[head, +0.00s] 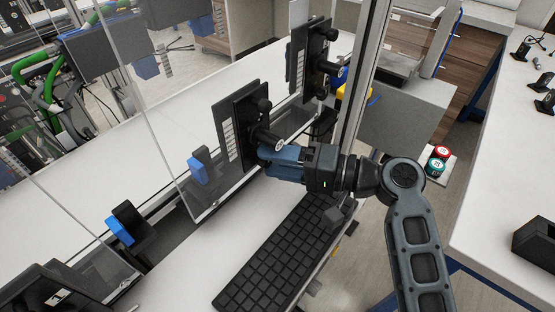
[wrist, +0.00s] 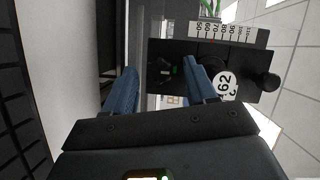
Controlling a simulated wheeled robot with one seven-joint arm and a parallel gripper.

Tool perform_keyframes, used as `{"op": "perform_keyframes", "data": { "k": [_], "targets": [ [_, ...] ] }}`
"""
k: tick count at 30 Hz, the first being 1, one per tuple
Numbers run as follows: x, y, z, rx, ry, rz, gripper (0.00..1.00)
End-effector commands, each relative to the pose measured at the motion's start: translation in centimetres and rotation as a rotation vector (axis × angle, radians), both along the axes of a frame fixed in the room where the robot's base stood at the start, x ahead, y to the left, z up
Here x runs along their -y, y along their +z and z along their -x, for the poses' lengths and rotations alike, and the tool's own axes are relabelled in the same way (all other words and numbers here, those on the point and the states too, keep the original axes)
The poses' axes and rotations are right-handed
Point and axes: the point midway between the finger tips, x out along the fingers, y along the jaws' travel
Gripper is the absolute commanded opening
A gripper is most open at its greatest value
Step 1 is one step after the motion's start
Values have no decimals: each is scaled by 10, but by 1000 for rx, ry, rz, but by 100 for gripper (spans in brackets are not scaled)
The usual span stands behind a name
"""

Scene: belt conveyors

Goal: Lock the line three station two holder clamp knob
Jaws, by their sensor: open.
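A black upright holder plate (head: 240,125) with a white number strip stands at the conveyor's edge in the head view. It carries a round black knob (head: 264,103) at its upper right and a lower black knob or stub, partly behind my gripper (head: 262,153). My gripper has blue fingers, reaches in from the right and sits just below that lower part. In the wrist view my gripper (wrist: 160,70) is open, with nothing seen held between its fingers. Beyond it are the black plate (wrist: 185,50), a round white label ending in "62" and a black knob (wrist: 270,82). Contact cannot be told.
A similar black holder (head: 297,68) stands farther back. A clear panel and a metal post (head: 362,90) stand nearby. Blue-and-black blocks (head: 120,232) line the belt.

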Motion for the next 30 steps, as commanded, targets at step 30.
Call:
{"op": "perform_keyframes", "data": {
  "k": [30],
  "targets": [
    [75, 7, 22, 0, 0, 0, 56]
  ]
}}
